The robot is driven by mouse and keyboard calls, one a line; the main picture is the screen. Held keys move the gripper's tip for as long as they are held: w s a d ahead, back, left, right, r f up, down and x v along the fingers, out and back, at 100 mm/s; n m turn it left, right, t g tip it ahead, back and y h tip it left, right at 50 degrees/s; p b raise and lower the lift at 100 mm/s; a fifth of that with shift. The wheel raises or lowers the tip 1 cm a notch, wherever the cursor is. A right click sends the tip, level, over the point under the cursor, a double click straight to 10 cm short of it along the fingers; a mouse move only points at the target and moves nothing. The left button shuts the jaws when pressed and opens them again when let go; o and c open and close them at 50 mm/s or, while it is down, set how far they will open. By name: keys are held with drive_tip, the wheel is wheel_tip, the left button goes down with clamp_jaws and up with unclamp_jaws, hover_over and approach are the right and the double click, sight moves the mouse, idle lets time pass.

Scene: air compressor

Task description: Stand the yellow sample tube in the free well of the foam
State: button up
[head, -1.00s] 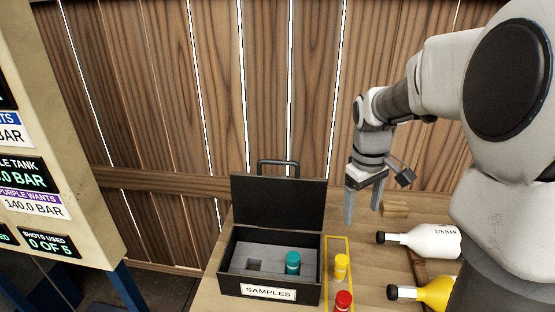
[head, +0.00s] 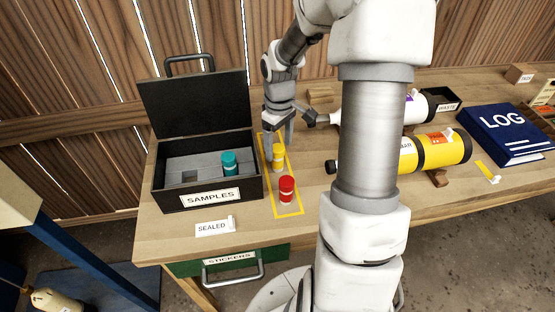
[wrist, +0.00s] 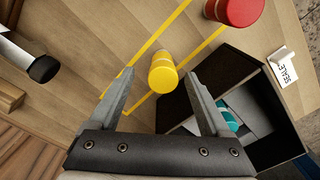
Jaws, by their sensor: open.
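The yellow sample tube (head: 278,158) stands upright inside the yellow outline on the table, behind the red tube (head: 287,190). My gripper (head: 279,147) is open, its fingers pointing down at the yellow tube. In the wrist view the yellow tube (wrist: 163,78) shows between the two spread fingertips (wrist: 158,76); I cannot tell whether they touch it. The grey foam (head: 207,163) lies in the open black SAMPLES case (head: 160,193), left of the tubes. The foam holds a teal tube (head: 230,163) at the right and has a dark empty well (head: 190,177) at the left.
The raised case lid (head: 195,105) stands behind the foam. A yellow bottle (head: 442,150) and a white bottle (head: 412,110) lie on the right. A SEALED label (head: 213,228) is in front of the case. The blue LOG book (head: 505,135) is far right.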

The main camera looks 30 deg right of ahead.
sight(278, 159)
drive_tip(key=f, duration=0.2)
drive_tip(key=f+b, duration=0.1)
drive_tip(key=f, duration=0.2)
drive_tip(key=shift+a+f, duration=0.2)
drive_tip(key=shift+f, duration=0.15)
drive_tip(key=shift+r, duration=0.1)
clamp_jaws()
